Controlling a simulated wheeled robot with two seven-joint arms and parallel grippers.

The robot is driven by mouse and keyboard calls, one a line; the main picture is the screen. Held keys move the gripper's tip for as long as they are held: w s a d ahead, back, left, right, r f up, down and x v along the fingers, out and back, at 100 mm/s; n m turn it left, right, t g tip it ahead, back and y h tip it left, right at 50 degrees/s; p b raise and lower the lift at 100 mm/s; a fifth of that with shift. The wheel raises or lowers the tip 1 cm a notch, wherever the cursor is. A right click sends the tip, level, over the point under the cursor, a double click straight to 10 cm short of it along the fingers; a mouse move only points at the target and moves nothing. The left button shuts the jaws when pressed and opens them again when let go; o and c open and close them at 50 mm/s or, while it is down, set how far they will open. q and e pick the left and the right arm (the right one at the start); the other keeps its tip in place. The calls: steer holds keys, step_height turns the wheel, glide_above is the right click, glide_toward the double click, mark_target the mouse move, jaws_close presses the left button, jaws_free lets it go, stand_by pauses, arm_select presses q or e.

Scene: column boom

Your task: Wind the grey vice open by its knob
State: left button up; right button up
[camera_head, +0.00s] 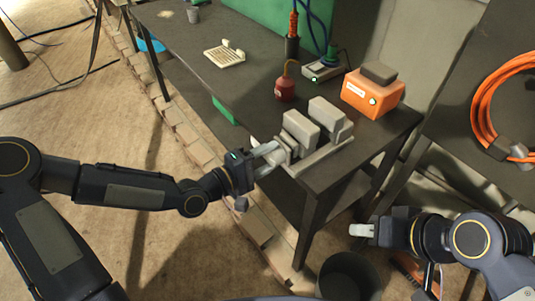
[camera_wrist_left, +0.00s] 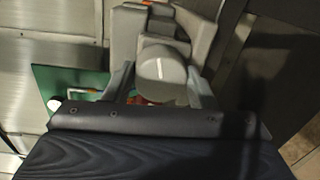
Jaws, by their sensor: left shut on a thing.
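The grey vice (camera_head: 318,135) stands on the dark workbench near its front corner, its two blocky jaws apart with a gap between them. My left gripper (camera_head: 270,158) reaches in from the left and is shut on the knob, one finger on each side in the left wrist view (camera_wrist_left: 161,90). In the head view the fingers mostly hide the knob. My right gripper (camera_head: 362,230) is beyond the bench's front right, touching nothing; its finger gap is unclear.
On the workbench (camera_head: 225,85) are a red oil can (camera_head: 285,88), an orange box (camera_head: 372,94), a power strip (camera_head: 323,68) and a pale tray (camera_head: 225,54). A dark bin (camera_head: 347,275) stands on the floor below my right gripper.

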arm_select(q)
steer(key=shift+n, duration=0.4)
steer(key=o, duration=1)
steer(key=v, duration=0.7)
steer(key=shift+s+a, duration=0.2)
steer(key=shift+a, duration=0.15)
steer(key=shift+f, duration=0.1)
